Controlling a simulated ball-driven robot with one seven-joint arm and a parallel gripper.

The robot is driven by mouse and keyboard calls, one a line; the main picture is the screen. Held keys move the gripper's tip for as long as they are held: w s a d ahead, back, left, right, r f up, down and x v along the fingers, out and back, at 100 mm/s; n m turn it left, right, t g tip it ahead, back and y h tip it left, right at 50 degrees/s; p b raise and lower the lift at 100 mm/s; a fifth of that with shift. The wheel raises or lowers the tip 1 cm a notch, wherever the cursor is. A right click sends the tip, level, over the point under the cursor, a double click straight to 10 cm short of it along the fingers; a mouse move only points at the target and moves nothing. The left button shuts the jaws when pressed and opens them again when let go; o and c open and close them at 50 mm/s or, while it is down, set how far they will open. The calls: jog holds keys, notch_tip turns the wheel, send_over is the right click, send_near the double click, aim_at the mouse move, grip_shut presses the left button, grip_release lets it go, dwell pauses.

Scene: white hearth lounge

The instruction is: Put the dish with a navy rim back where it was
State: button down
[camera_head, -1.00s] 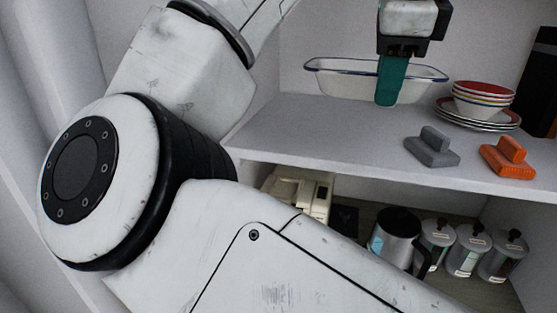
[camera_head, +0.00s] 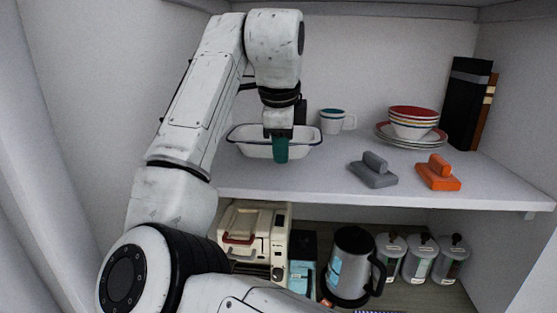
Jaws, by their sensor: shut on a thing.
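The white oblong dish with a navy rim (camera_head: 248,145) is at the left part of the upper shelf in the head view. My gripper (camera_head: 280,150) points down at its near long side and is shut on the wall there. A teal finger covers part of the dish's front. The dish looks roughly level. I cannot tell whether its base touches the shelf or hangs just above it.
On the upper shelf (camera_head: 300,182) are a mug (camera_head: 332,121), bowls (camera_head: 413,122) on plates, a grey block (camera_head: 373,170), an orange block (camera_head: 438,173) and dark books (camera_head: 465,100). Below stand a coffee machine (camera_head: 256,238), kettle (camera_head: 350,265) and several canisters (camera_head: 420,258).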

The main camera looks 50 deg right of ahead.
jog(key=shift+w+d+f, duration=0.1)
jog(key=shift+w+f, duration=0.25)
jog(key=shift+f, duration=0.05)
notch_tip(320, 180, down, 3)
jog(key=shift+w+f+p, duration=0.15)
jog(key=shift+f+p, duration=0.05)
jog(key=shift+p, duration=0.1)
jog(key=c, duration=1)
grip_release()
jog(key=shift+o, duration=0.2)
jog(key=b+v, duration=0.1)
jog(key=v, duration=1.1)
